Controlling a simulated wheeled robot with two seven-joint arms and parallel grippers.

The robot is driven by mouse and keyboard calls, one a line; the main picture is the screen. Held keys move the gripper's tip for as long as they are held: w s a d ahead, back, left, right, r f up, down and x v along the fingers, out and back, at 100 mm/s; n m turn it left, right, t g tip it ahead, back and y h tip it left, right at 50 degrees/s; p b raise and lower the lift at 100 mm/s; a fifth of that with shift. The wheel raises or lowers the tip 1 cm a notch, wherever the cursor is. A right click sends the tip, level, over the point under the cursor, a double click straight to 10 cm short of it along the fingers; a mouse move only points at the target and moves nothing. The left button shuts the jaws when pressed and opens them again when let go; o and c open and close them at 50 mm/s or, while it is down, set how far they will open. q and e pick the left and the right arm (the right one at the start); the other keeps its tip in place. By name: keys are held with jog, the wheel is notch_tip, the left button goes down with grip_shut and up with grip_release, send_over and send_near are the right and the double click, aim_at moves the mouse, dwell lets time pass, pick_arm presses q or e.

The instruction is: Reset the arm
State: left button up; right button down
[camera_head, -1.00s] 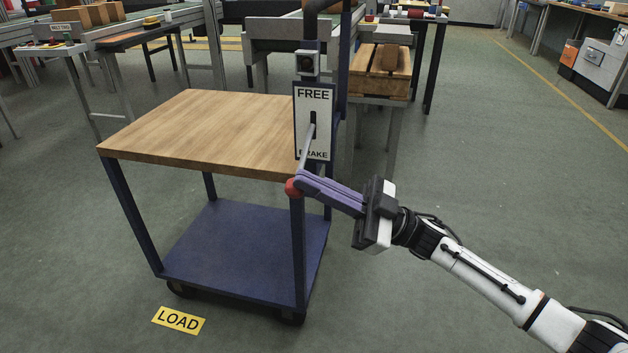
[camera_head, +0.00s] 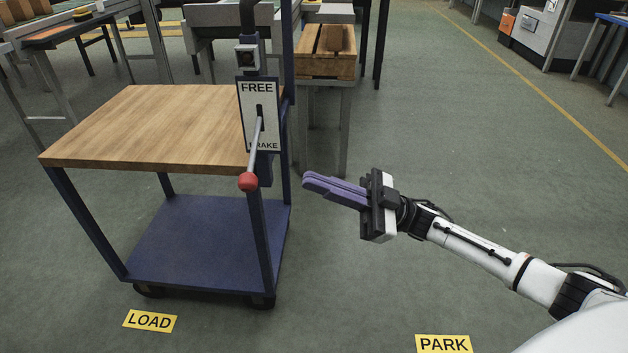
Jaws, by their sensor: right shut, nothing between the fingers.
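My right gripper (camera_head: 306,181) is shut and empty, its purple fingers pointing left. It is to the right of the cart, apart from the red knob (camera_head: 249,182) of the brake lever (camera_head: 256,148). The lever hangs down toward the BRAKE end of the FREE/BRAKE plate (camera_head: 259,100). The cart has a wooden top (camera_head: 150,130) and a blue lower shelf (camera_head: 205,240), both bare. My right arm comes in from the lower right. My left gripper is not in view.
Yellow floor signs read LOAD (camera_head: 150,321), in front of the cart, and PARK (camera_head: 443,344), at the bottom right. A wooden crate (camera_head: 326,52) sits on a stand behind the cart. Benches line the back. The floor right of the cart is open.

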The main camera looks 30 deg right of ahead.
dwell(0.3)
